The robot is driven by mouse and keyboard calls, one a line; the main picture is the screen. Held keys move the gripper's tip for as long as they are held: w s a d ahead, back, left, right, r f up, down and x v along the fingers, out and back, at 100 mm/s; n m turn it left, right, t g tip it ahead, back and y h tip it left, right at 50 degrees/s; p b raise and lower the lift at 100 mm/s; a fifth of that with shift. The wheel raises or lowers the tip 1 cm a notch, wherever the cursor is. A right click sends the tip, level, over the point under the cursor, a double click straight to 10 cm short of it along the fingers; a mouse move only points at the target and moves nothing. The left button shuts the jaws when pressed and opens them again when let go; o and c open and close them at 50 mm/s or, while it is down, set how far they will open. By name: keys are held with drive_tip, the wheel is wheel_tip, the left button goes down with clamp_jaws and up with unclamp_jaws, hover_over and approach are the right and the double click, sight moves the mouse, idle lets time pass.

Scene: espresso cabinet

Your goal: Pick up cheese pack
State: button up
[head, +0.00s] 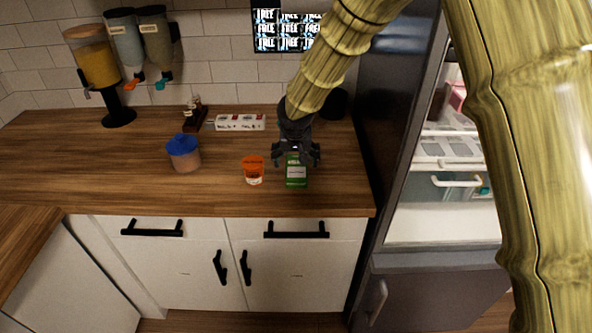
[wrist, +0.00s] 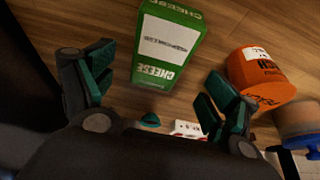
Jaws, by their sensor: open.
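The cheese pack (head: 296,172) is a green box with a white label, standing on the wooden counter near its front edge. In the wrist view the pack (wrist: 167,45) shows the word CHEESE and lies ahead of the fingers, roughly between them. My gripper (head: 296,155) is above the pack in the head view and covers part of its top. In the wrist view my gripper (wrist: 155,92) has its two dark green-padded fingers spread wide, with nothing between the pads. I cannot tell the exact gap between fingertips and pack.
An orange-topped tub (head: 253,170) stands just left of the pack. A blue-lidded jar (head: 184,153) is farther left. A white box (head: 240,122), a dark rack (head: 194,115) and dispensers (head: 97,65) stand behind. A fridge (head: 440,190) borders the right. The counter (head: 90,170) is clear at left.

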sight(296, 166)
drive_tip(key=shift+p+x, duration=1.1)
drive_tip(key=shift+x, duration=1.6)
drive_tip(key=shift+s+d, duration=0.1)
drive_tip(key=shift+s, duration=0.15)
drive_tip(key=c, duration=1.3)
drive_tip(key=shift+r, duration=0.1)
